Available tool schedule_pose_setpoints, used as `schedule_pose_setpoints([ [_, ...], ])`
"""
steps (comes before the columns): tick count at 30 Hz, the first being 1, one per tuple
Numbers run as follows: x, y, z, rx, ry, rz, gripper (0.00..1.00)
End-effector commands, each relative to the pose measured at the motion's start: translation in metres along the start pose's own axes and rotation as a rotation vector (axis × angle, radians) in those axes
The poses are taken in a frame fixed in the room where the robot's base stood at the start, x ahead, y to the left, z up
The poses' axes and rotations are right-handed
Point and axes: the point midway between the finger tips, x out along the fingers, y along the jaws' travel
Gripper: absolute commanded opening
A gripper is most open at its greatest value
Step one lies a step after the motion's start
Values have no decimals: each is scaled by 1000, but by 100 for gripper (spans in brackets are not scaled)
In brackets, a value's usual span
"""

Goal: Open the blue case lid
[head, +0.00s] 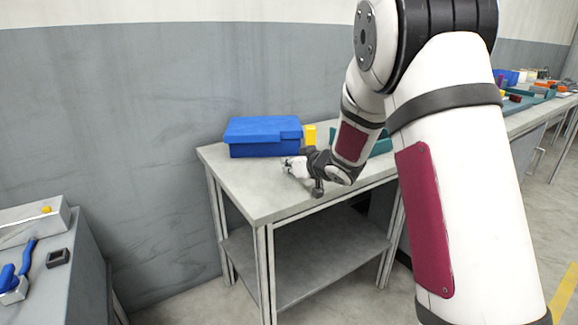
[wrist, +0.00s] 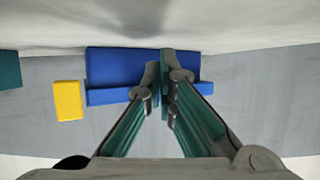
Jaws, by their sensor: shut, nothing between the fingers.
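The blue case (head: 262,137) stands at the back of the grey table, near the wall. Its lid (head: 262,128) lies flat on top and looks shut. In the wrist view the case (wrist: 115,66) lies behind my fingertips. My gripper (head: 287,164) is at the front right of the case, low over the table top. In the wrist view my gripper (wrist: 160,82) has its fingertips together with nothing between them, overlapping the right half of the case. I cannot tell whether they touch it. My fingers hide part of the case front there.
A yellow block (head: 309,135) stands right of the case and also shows in the wrist view (wrist: 68,100). A teal bin (head: 378,145) is partly hidden behind my arm. The table's front left (head: 245,195) is clear. The wall stands close behind the case.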

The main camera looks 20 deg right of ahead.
Motion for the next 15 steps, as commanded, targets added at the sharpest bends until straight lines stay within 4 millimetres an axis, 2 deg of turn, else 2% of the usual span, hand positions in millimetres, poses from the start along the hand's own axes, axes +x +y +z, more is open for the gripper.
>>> schedule_pose_setpoints([
  [15,9,0,-4,-1,-1,0,0],
])
